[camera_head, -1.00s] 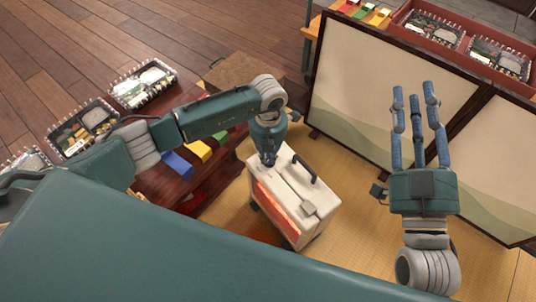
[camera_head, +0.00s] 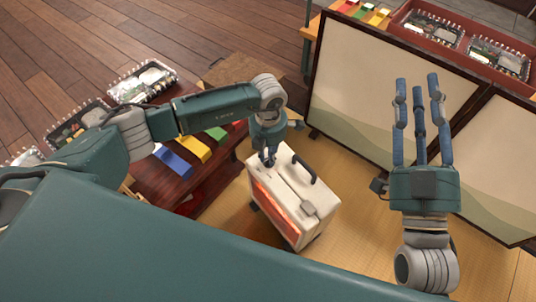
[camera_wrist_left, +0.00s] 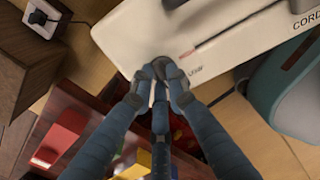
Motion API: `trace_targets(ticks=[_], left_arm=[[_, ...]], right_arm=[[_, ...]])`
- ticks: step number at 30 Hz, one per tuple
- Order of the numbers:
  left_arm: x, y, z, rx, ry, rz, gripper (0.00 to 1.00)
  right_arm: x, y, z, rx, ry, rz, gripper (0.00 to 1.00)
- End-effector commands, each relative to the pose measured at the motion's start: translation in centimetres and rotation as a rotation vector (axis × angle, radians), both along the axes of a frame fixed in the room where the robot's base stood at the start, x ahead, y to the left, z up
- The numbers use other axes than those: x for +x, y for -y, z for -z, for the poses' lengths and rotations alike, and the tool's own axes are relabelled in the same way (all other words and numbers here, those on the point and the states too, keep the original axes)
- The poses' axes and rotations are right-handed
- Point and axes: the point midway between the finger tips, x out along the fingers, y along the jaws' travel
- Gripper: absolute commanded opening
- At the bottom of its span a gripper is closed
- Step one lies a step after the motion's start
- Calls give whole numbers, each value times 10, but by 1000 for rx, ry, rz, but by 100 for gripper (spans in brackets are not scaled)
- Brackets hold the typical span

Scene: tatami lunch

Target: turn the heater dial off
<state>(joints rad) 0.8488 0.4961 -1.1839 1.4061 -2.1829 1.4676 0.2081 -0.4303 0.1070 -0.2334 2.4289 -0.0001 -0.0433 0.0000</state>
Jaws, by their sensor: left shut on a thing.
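The white heater (camera_head: 292,181) stands on the tatami in the middle of the head view, its front glowing orange. Its top also shows in the left wrist view (camera_wrist_left: 215,22), with a dark line and printed letters. My left gripper (camera_head: 268,160) points down at the far left corner of the heater's top. In the left wrist view my left fingers (camera_wrist_left: 160,76) are closed together on the heater dial, which they mostly hide; its setting cannot be read. My right gripper (camera_head: 419,88) is empty, its fingers raised and apart, to the right of the heater.
A dark red low table (camera_head: 154,186) with coloured blocks lies left of the heater. A folding screen (camera_head: 375,95) stands behind and right. Tatami (camera_head: 350,185) is clear between heater and screen.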

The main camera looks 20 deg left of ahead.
Motion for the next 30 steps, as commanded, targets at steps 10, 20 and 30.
trace_targets(ticks=[10,20,30], left_arm=[[1,0,-1,0,3,0,34],[1,0,-7,-1,3,0,34],[2,0,-72,-1,7,0,34]], right_arm=[[-1,0,4,-1,-9,1,30],[-1,1,3,-4,-9,2,30],[-1,1,3,-2,-8,1,30]])
